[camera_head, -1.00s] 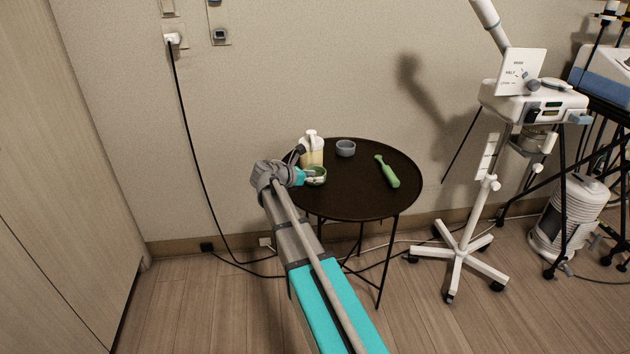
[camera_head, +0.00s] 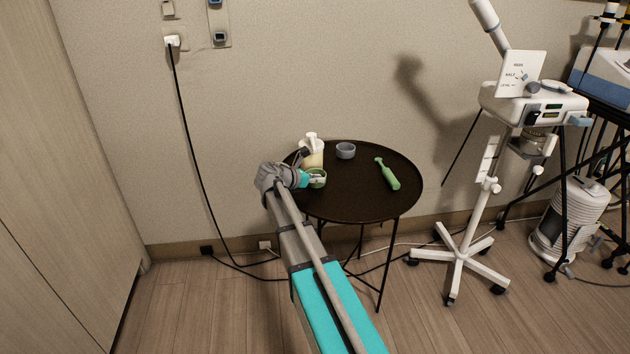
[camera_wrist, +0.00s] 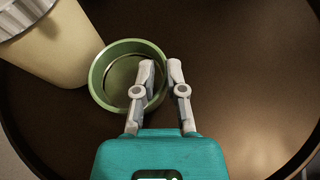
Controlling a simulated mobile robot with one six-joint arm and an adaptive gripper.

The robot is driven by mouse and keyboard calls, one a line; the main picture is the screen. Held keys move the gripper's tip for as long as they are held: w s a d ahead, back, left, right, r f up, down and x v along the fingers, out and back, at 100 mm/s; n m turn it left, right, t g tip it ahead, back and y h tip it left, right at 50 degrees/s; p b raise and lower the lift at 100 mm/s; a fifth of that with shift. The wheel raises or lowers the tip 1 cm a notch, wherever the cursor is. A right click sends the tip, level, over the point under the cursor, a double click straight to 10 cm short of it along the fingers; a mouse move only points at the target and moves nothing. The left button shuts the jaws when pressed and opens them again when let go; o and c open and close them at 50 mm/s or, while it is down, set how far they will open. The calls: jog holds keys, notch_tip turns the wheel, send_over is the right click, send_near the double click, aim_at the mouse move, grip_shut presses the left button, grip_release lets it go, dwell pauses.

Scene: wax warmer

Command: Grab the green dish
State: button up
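The green dish (camera_wrist: 97,72) is a small round bowl on the dark table, at the upper left of the wrist view. In the head view it (camera_head: 318,180) shows just right of my gripper (camera_head: 308,179). In the wrist view my gripper (camera_wrist: 160,68) has its fingers drawn close together across the dish's right wall. One finger is inside the dish and the other is outside it. The narrow gap looks filled by the wall, though the exact contact is partly hidden. The dish looks upright; I cannot tell any lift.
A cream bottle (camera_head: 313,155) stands right beside the dish, also large in the wrist view (camera_wrist: 62,45). A grey bowl (camera_head: 345,150) and a green-handled tool (camera_head: 388,174) are on the round table (camera_head: 350,205). A white wheeled stand (camera_head: 463,250) is to the right.

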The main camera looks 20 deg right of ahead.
jog(key=shift+r, duration=0.2)
grip_shut()
dwell(0.3)
jog(key=shift+r+p, duration=0.85)
jog(key=shift+p, duration=0.25)
jog(key=s+a+r+p, duration=0.8)
jog(key=s+r+p, duration=0.2)
jog(key=s+r, duration=0.1)
jog(key=shift+a+p, duration=0.3)
jog(key=shift+p, duration=0.1)
